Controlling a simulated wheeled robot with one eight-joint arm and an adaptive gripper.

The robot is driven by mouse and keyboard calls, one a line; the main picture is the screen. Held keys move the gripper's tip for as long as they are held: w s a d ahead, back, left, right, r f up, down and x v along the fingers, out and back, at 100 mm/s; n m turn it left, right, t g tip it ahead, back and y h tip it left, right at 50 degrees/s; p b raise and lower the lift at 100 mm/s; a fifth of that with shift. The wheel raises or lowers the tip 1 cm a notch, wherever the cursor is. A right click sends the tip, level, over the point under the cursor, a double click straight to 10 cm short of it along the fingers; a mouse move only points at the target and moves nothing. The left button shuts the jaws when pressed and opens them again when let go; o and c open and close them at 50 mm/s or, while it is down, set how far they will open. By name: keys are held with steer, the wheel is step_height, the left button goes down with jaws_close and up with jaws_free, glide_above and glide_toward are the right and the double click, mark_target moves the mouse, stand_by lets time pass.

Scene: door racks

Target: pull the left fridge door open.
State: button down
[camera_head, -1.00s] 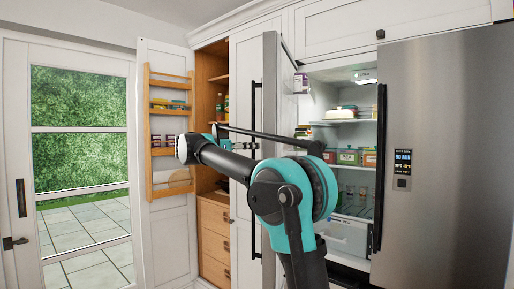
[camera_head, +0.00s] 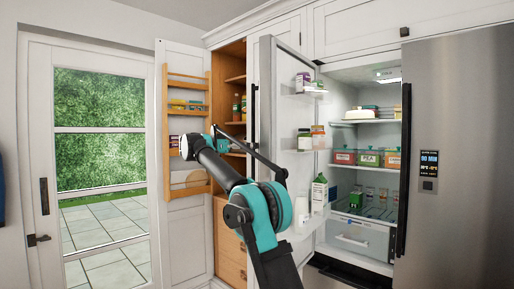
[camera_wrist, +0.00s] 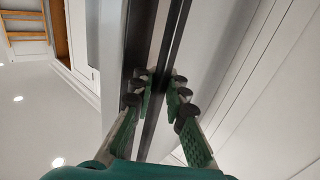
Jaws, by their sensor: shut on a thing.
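The left fridge door (camera_head: 291,137) stands partly open, swung out to the left. Its inner side with door shelves faces the opening. Its long dark handle (camera_head: 252,112) shows at the left of the door edge in the head view. In the wrist view the dark handle bar (camera_wrist: 152,130) runs between the fingers of my gripper (camera_wrist: 160,92). My gripper is shut on the handle, one finger on each side. In the head view my arm hides the lower part of the handle and the gripper is hard to make out.
The right fridge door (camera_head: 455,160) is shut. Food boxes (camera_head: 368,158) stand on the fridge shelves, and a carton (camera_head: 319,193) stands in the door. An open cabinet door (camera_head: 182,235) with a wooden rack stands to the left, beside wooden drawers (camera_head: 232,262).

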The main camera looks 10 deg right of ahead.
steer(key=shift+w+a+g, duration=0.3)
steer(key=shift+w+a, duration=0.15)
steer(key=shift+w, duration=0.05)
stand_by(0.3)
steer(key=c, duration=1.5)
jaws_free()
steer(key=shift+c, duration=0.2)
